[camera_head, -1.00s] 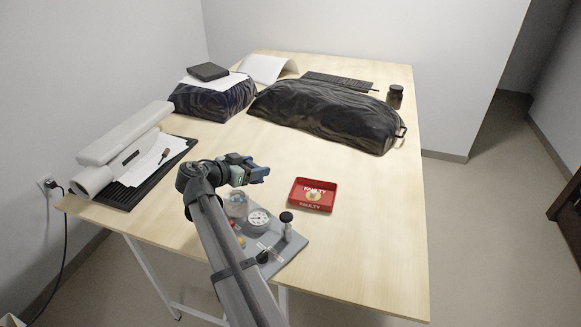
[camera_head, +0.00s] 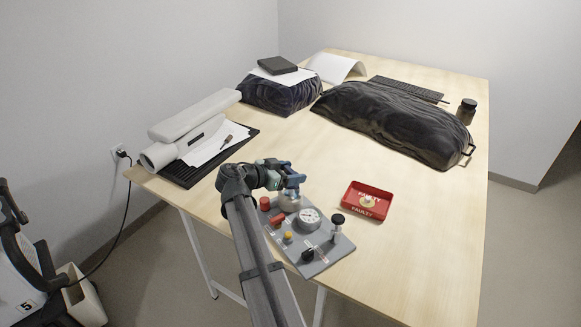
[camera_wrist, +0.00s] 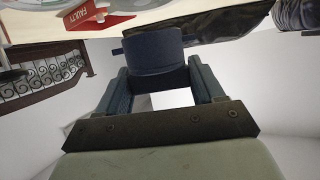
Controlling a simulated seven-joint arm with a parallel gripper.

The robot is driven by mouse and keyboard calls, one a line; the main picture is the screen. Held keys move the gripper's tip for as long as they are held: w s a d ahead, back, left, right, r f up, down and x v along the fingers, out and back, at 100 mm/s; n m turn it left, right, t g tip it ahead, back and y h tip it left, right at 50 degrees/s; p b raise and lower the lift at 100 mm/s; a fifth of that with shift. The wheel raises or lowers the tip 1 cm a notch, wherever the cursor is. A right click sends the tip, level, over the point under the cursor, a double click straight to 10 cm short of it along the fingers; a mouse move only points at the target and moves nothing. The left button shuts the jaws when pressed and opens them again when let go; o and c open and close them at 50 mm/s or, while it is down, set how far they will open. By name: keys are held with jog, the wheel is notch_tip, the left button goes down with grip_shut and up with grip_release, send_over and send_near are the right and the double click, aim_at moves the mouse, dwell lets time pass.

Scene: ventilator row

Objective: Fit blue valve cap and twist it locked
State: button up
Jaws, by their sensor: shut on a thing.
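My gripper (camera_wrist: 158,85) is shut on the dark blue valve cap (camera_wrist: 153,52), a round piece with a small lug at its left side in the wrist view. In the head view my gripper (camera_head: 293,182) is over the far end of the grey panel (camera_head: 328,258), just above a pale round fitting (camera_head: 290,202). Whether the cap touches that fitting cannot be told. The cap is hard to tell from the bluish fingers in the head view.
The panel carries a dial gauge (camera_head: 309,218), red parts, a yellow knob (camera_head: 288,237) and a black-topped post (camera_head: 337,224). A red FAULTY tray (camera_head: 386,212) with a small pale item stands to its right. A large black bag (camera_head: 395,122) lies behind; bare table between.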

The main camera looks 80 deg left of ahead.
aim_at(290, 190)
jog(key=shift+f, duration=0.55)
jog(key=shift+f, duration=1.75)
dwell(2.6)
dwell(0.3)
jog(key=shift+a+m+t+h, duration=0.3)
jog(key=shift+m+t+h, duration=0.1)
jog(key=shift+m+h, duration=1.5)
jog(key=shift+h, duration=0.2)
jog(key=shift+d+m+h, duration=0.3)
jog(key=shift+m+h, duration=0.2)
jog(key=shift+h, duration=0.1)
jog(key=o, duration=1.1)
jog(key=shift+r, duration=0.15)
